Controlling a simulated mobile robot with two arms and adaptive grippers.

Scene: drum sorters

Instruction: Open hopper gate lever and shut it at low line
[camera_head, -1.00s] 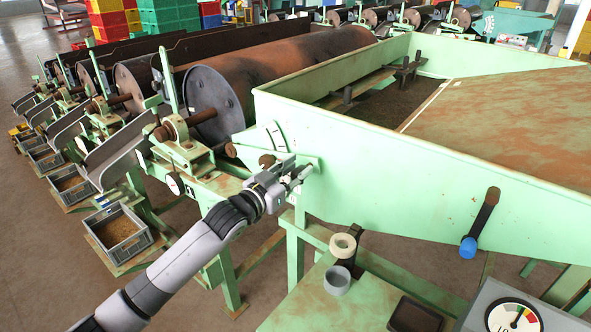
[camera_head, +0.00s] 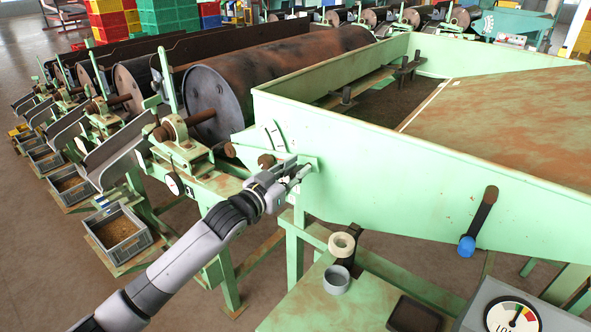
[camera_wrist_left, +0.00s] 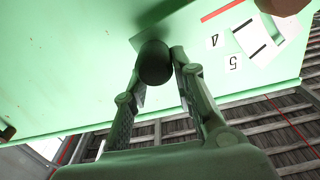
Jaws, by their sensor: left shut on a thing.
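The green hopper (camera_head: 390,165) stands right of the nearest drum. My left gripper (camera_head: 297,172) is at the left end of its front wall, beside a brown round pivot (camera_head: 266,161) and a white scale plate (camera_head: 273,136). In the left wrist view, the gripper (camera_wrist_left: 165,65) is shut on a dark round lever knob (camera_wrist_left: 155,63), with a finger on each side. Scale marks (camera_wrist_left: 258,36) and a red line (camera_wrist_left: 222,11) show there near the knob. Dark material (camera_head: 385,103) lies inside the hopper, beside a pale line (camera_head: 424,105). My right gripper is not in view.
A second lever with a blue knob (camera_head: 467,246) hangs on the hopper wall. A dial gauge (camera_head: 513,317), tape roll (camera_head: 342,245) and grey cup (camera_head: 336,280) sit in front. The rusty drum (camera_head: 215,100) and a grey bin (camera_head: 118,232) stand left.

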